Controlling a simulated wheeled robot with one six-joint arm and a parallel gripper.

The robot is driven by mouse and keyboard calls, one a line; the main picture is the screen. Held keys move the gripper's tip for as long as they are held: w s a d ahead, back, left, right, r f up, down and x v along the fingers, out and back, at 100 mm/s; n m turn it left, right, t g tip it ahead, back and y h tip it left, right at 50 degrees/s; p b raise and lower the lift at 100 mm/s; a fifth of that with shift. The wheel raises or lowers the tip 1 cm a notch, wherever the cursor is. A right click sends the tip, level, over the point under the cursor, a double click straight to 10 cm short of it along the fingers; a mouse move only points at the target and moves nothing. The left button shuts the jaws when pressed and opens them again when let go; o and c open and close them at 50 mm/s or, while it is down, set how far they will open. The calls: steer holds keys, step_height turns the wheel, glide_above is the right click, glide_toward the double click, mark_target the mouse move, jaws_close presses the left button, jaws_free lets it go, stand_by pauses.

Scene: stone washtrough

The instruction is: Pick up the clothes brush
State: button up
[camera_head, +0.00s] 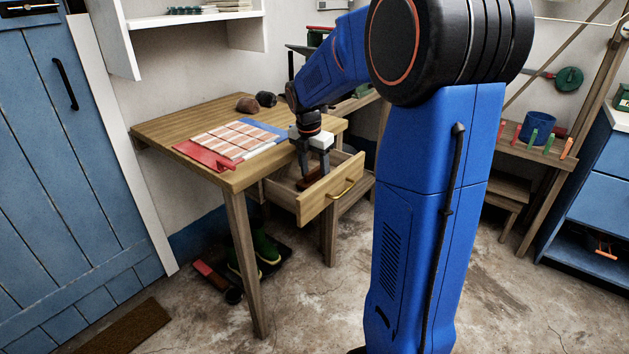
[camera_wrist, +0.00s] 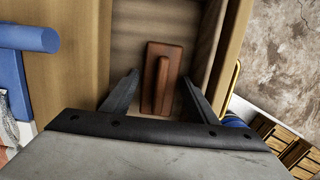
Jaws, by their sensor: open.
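The clothes brush (camera_wrist: 161,80) is a reddish-brown block with a raised handle, lying in the open wooden drawer (camera_head: 330,197) of the table. In the head view the brush (camera_head: 308,181) shows small and dark, partly hidden by my gripper (camera_head: 313,175). My gripper points down into the drawer. In the wrist view my gripper (camera_wrist: 160,95) is open, with one finger on each side of the brush's near end. I cannot tell whether the fingers touch it.
The wooden table (camera_head: 180,121) bears a checked cloth (camera_head: 235,138), a red item (camera_head: 205,156) and dark lumps (camera_head: 266,98). The drawer's walls stand close around my fingers. Green boots (camera_head: 265,245) stand below. Bare floor (camera_head: 310,310) lies in front.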

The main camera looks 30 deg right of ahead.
mark_target(315, 169)
steer(key=shift+f, duration=0.1)
stand_by(0.3)
steer(key=c, duration=1)
step_height(315, 169, up, 10)
steer(key=shift+r, duration=0.25)
